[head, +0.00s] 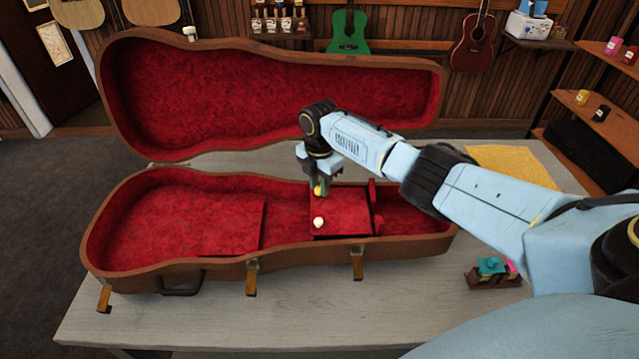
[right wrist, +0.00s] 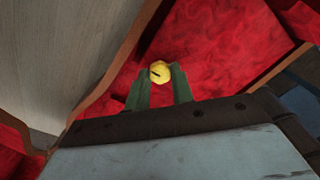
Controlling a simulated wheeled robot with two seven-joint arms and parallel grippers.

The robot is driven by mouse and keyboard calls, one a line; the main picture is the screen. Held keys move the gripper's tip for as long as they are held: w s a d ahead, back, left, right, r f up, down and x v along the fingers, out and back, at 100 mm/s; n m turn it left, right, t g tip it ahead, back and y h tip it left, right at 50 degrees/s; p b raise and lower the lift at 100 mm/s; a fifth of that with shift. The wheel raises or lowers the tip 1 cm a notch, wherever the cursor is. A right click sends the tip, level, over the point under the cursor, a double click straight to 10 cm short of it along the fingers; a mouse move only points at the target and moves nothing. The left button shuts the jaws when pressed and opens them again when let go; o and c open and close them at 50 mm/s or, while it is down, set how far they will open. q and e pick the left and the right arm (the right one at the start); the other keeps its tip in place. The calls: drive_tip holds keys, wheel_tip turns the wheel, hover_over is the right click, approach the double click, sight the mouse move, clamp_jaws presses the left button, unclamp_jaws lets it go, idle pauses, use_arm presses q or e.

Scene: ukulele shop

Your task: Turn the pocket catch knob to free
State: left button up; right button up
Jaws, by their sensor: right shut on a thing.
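The open ukulele case (head: 180,268) lies on the table with its lid raised, lined in red plush. A red pocket lid (head: 345,208) sits in its right part, with a small white knob (head: 319,222) near its front edge. My right gripper (head: 319,188) points down at the pocket lid's back left, shut on the yellow catch knob (head: 317,191). In the right wrist view the yellow knob (right wrist: 160,72), with a short dark mark on top, sits between the fingertips (right wrist: 161,80). My left gripper is not in view.
The pale table (head: 250,325) is clear in front of the case. A small box with coloured items (head: 492,272) stands right of the case, and a yellow cloth (head: 515,163) lies behind it. The raised case lid (head: 270,90) stands behind my right gripper.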

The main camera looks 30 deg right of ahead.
sight(319, 189)
drive_tip(key=o, duration=1)
wheel_tip(319, 189, up, 14)
drive_tip(key=shift+f, duration=0.25)
drive_tip(key=shift+f, duration=0.1)
